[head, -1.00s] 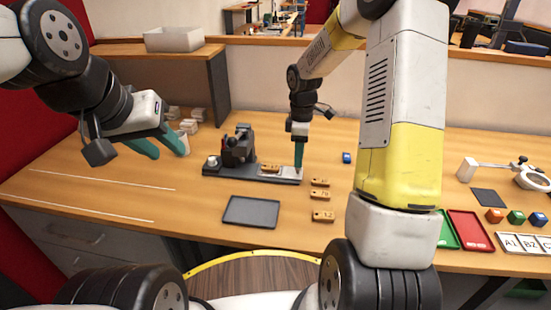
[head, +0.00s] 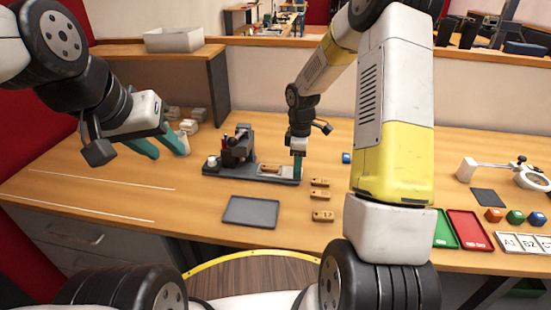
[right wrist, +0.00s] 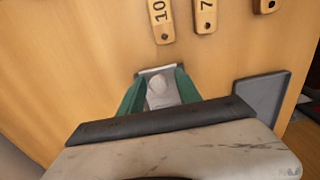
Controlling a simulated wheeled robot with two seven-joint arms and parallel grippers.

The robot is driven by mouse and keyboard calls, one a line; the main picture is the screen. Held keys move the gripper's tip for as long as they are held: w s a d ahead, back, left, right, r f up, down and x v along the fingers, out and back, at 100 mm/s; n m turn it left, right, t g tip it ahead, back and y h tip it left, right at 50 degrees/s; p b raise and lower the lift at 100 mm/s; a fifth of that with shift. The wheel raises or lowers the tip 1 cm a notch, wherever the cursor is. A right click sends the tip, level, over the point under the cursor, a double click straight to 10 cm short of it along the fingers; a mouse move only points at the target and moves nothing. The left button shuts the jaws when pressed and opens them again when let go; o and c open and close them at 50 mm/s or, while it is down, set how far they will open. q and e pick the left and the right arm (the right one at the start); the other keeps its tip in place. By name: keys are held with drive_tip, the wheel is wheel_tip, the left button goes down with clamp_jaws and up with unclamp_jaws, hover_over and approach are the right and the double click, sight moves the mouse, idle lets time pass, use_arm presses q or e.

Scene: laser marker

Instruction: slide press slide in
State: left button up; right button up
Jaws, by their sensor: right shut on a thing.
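The laser marker (head: 238,148) is a dark machine on a long dark base on the desk. A light slide plate (head: 264,177) sits on the base to its right, with a wooden tag (head: 270,168) on it. My right gripper (head: 297,180) points down at the right end of the base. In the right wrist view its green fingers (right wrist: 160,90) are shut on a pale rounded knob (right wrist: 160,93) at the slide's end. The wooden tag on the slide is not seen there. My left gripper (head: 168,148) is open and empty, above the desk at left.
Several wooden tags (head: 321,216) lie in a column right of the base. A dark tray (head: 250,211) lies in front. A small blue block (head: 346,158) is behind right. Green and red trays (head: 468,230) lie further right. The left of the desk is mostly clear.

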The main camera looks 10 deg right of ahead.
sight(277, 168)
drive_tip(key=shift+w+a+f, duration=0.1)
drive_tip(key=shift+w+a, duration=0.25)
drive_tip(key=shift+a, duration=0.75)
drive_tip(key=shift+w+a+f, duration=0.15)
drive_tip(key=shift+w+a, duration=0.15)
drive_tip(key=shift+a, duration=0.75)
drive_tip(key=shift+w+a+f, duration=0.1)
drive_tip(key=shift+w+a, duration=0.25)
drive_tip(key=shift+a, duration=0.75)
drive_tip(key=o, duration=0.6)
drive_tip(key=shift+o, duration=0.2)
drive_tip(key=shift+s+f, duration=0.1)
drive_tip(key=r, duration=0.6)
drive_tip(key=shift+w+a+r, duration=0.15)
drive_tip(key=shift+w+r, duration=0.05)
drive_tip(key=shift+r, duration=0.55)
